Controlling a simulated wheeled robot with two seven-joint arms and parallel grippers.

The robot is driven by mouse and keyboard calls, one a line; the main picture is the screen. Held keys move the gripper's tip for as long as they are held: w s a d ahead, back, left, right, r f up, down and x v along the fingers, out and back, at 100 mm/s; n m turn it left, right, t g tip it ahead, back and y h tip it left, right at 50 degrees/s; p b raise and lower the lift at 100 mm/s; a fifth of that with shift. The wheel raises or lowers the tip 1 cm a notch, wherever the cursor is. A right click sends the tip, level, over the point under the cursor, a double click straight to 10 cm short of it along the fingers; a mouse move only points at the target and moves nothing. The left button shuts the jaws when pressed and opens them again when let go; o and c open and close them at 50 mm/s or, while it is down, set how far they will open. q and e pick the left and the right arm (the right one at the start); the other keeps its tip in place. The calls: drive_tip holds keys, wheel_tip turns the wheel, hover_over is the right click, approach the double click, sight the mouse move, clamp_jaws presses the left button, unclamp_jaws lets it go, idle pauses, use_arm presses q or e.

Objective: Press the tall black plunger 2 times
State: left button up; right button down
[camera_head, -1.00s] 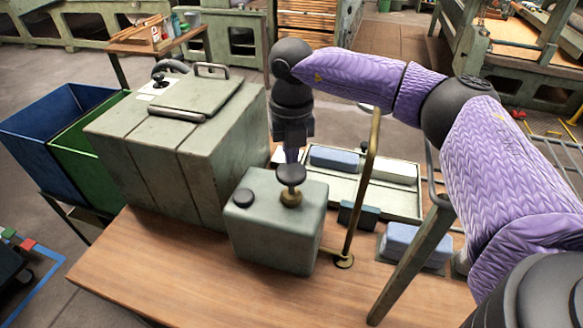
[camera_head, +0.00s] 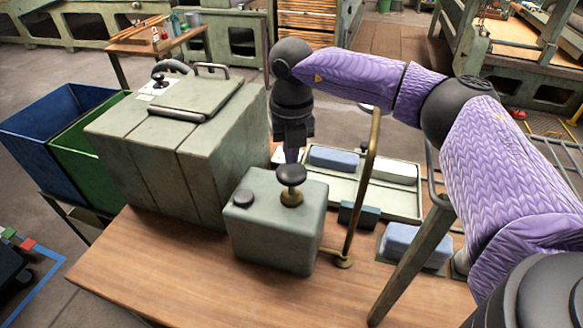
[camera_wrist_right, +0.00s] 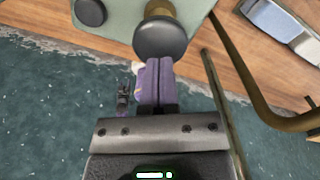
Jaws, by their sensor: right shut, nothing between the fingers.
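The tall black plunger (camera_head: 291,174) has a round black head on a brass stem and stands upright on the grey-green box (camera_head: 285,233). A shorter black knob (camera_head: 243,198) sits on the same box, left of it. My left gripper is not in view.
A bent brass rod (camera_head: 363,195) rises right of the box. A large grey-green cabinet (camera_head: 165,160) stands to its left. A tray (camera_head: 407,205) with blue and white blocks lies behind right. The wooden table (camera_head: 190,275) is clear in front.

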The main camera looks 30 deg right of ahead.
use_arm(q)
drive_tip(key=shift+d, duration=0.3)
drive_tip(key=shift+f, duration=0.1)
use_arm(e)
drive_tip(key=shift+f, duration=0.15)
